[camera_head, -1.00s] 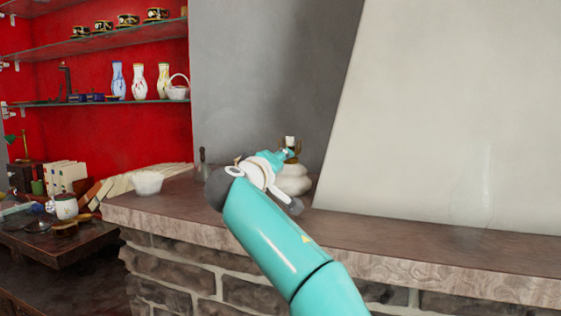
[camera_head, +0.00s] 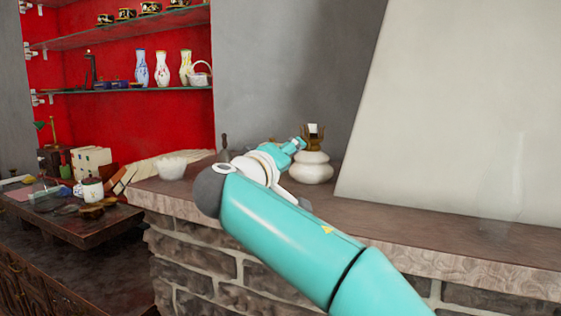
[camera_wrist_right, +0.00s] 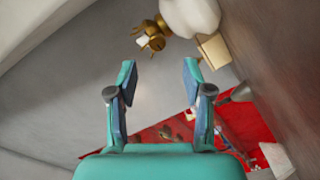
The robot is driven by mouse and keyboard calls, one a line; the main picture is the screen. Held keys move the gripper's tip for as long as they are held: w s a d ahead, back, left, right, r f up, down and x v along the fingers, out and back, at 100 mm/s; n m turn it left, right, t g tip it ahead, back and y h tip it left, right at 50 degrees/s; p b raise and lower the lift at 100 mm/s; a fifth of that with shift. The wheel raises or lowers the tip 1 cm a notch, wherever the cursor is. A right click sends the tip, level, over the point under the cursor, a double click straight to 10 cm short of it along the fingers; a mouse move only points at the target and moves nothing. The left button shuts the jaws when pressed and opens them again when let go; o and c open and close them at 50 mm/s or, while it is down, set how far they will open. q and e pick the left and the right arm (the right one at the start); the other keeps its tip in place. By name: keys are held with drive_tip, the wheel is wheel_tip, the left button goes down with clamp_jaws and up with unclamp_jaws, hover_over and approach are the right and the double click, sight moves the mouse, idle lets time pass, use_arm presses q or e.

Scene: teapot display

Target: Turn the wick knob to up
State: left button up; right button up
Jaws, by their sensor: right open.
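A white, rounded lamp (camera_head: 312,168) with a brass burner (camera_head: 314,138) on top stands on the stone ledge (camera_head: 400,222). In the right wrist view, the white body (camera_wrist_right: 192,14) and the brass burner (camera_wrist_right: 156,34) show upside down beyond the fingertips. The wick knob is too small to make out for certain. My right gripper (camera_head: 297,143) is just left of the burner in the head view; it is open and empty. In the right wrist view, its spread fingers (camera_wrist_right: 158,77) have a gap between them and the burner. My left gripper is not in view.
A white bowl (camera_head: 171,167) and a row of books (camera_head: 140,172) sit left of my arm. A glass shelf (camera_head: 120,92) with vases is behind left. The pale slanted chimney hood (camera_head: 450,110) rises right of the lamp.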

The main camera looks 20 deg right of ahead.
drive_tip(key=v, duration=0.4)
drive_tip(key=shift+f, duration=0.1)
idle(0.4)
